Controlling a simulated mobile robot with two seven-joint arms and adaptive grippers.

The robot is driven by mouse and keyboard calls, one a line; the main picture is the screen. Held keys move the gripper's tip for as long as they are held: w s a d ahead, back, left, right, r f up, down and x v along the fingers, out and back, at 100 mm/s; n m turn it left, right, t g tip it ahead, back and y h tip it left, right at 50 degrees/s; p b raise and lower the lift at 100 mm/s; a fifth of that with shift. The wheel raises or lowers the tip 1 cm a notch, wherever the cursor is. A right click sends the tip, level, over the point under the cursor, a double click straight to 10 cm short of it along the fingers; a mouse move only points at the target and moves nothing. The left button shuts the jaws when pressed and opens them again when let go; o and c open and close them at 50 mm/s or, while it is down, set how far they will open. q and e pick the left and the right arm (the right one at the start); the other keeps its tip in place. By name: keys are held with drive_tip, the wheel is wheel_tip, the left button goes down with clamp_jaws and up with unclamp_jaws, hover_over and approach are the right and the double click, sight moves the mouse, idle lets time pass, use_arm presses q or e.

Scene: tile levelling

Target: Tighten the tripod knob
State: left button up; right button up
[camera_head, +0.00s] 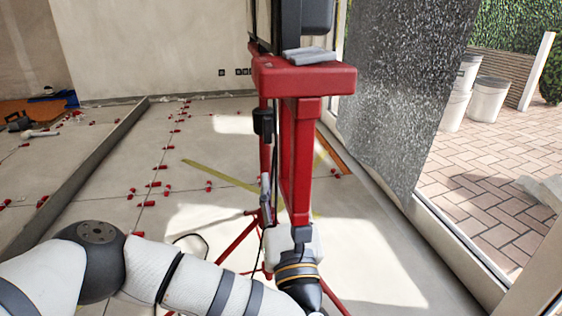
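The red tripod (302,160) stands in the middle, with a wide flat top and thin red legs spreading on the floor. A black fitting (264,122) sits on its left upright, and a grey lever-like part (265,188) is lower on it. I cannot tell which part is the knob. My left arm comes in from the lower left, and its banded wrist is in front of the tripod's lower part. A small dark end of my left gripper (301,236) shows at the foot of the red column; its fingers are not clear. My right gripper is not in view.
A grey cloth-like item (309,56) lies on the tripod top, beside a dark device. A speckled panel (400,100) stands at the right. Red levelling clips (153,184) dot the tiled floor, and a yellow strip (220,174) lies behind the tripod. White buckets (487,98) stand outside.

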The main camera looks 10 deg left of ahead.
sight(268, 131)
use_arm(q)
drive_tip(key=shift+n+y, duration=0.4)
drive_tip(key=shift+n, duration=0.2)
drive_tip(key=b+x, duration=0.3)
drive_tip(key=x, duration=0.8)
drive_tip(key=shift+w+a+r, duration=0.25)
drive_tip(key=shift+a, duration=0.1)
drive_tip(key=shift+w+a+r, duration=0.15)
drive_tip(key=shift+w+r, duration=0.1)
drive_tip(key=shift+w, duration=0.1)
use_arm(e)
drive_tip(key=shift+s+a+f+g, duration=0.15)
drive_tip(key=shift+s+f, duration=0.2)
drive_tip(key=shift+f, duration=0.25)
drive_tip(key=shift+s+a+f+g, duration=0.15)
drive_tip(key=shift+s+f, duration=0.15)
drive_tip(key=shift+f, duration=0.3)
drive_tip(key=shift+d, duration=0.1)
use_arm(q)
clamp_jaws()
